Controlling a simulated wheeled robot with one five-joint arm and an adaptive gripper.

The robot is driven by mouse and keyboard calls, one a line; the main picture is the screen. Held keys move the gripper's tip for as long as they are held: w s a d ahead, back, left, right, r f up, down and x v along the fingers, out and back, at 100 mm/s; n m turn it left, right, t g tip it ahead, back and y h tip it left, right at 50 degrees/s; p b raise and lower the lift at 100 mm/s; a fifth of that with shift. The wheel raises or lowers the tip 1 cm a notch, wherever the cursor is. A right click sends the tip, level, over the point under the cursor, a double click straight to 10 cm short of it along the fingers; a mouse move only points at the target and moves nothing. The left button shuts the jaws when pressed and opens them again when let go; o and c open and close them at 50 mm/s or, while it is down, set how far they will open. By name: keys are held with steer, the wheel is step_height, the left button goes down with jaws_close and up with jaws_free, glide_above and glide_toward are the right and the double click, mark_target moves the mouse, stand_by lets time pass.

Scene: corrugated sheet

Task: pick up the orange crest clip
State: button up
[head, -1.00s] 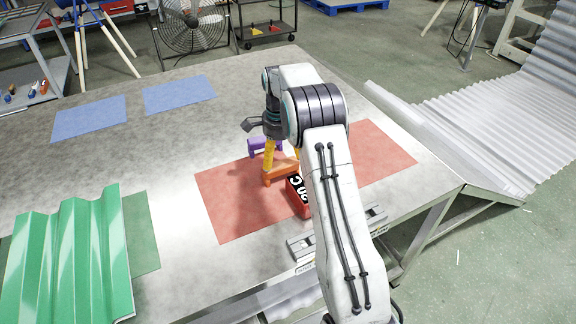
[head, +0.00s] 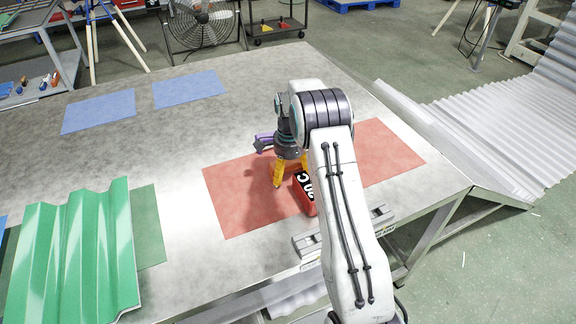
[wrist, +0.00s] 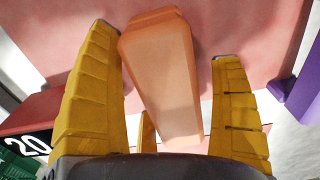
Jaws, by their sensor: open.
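The orange crest clip (wrist: 163,75) lies between my two yellow fingers in the wrist view, long side running from the palm toward the fingertips. A gap shows between it and the right finger; the left finger is close beside its upper end. In the head view the clip (head: 288,167) is mostly hidden behind my gripper (head: 290,176). My gripper is open and low over the red mat, with its fingers on either side of the clip.
A red block (head: 305,194) marked 20 stands close to the gripper. A purple clip (head: 264,143) lies just behind it. The red mat (head: 232,202) is clear at left. Green corrugated sheet (head: 75,250) and blue mats (head: 98,113) lie further left.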

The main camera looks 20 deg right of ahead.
steer(key=shift+c, duration=0.4)
steer(key=c, duration=1.3)
